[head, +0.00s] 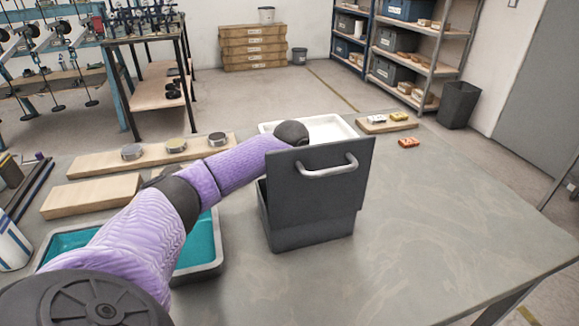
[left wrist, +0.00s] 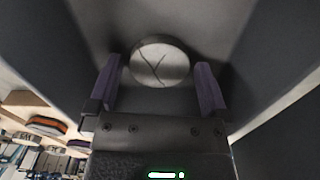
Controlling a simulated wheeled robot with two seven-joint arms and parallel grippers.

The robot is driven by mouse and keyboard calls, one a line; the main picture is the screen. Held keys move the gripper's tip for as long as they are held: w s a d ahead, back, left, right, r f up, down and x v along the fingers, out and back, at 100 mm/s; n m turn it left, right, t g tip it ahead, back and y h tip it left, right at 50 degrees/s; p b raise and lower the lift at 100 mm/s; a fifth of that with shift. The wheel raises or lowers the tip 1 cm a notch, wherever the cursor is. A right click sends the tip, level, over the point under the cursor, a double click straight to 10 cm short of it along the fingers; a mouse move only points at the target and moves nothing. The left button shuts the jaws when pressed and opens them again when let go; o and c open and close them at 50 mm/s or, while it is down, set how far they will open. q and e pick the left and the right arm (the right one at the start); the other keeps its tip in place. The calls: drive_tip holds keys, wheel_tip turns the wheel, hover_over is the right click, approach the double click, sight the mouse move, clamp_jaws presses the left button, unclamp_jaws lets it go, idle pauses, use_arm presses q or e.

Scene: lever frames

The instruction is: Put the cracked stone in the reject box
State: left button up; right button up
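The cracked stone (left wrist: 160,62) is a pale round disc with dark crack lines, seen in the left wrist view between and just beyond my left gripper's (left wrist: 159,72) purple fingers. The fingers stand apart with a small gap on each side of the stone. Dark grey walls surround it. In the head view a dark grey box (head: 305,235), likely the reject box, stands with its handled lid (head: 320,185) raised. My left arm reaches behind the lid, which hides the gripper and stone. My right gripper is not in view.
A wooden board (head: 90,163) at the back left holds round pucks. A teal-lined tray (head: 205,250) lies left of the box and a white tray (head: 345,130) behind the lid. The table right of the box is clear.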

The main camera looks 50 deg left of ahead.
use_arm(q)
wheel_tip(320, 180, up, 12)
drive_tip(key=p, duration=0.3)
drive_tip(key=shift+p, duration=0.35)
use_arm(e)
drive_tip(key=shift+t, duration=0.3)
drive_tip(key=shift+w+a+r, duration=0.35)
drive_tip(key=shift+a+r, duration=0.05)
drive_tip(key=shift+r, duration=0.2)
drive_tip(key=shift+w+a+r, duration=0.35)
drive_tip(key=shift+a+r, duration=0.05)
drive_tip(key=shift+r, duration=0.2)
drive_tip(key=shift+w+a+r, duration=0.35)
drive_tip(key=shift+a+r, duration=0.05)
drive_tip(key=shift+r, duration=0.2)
use_arm(q)
drive_tip(key=shift+d+r, duration=0.1)
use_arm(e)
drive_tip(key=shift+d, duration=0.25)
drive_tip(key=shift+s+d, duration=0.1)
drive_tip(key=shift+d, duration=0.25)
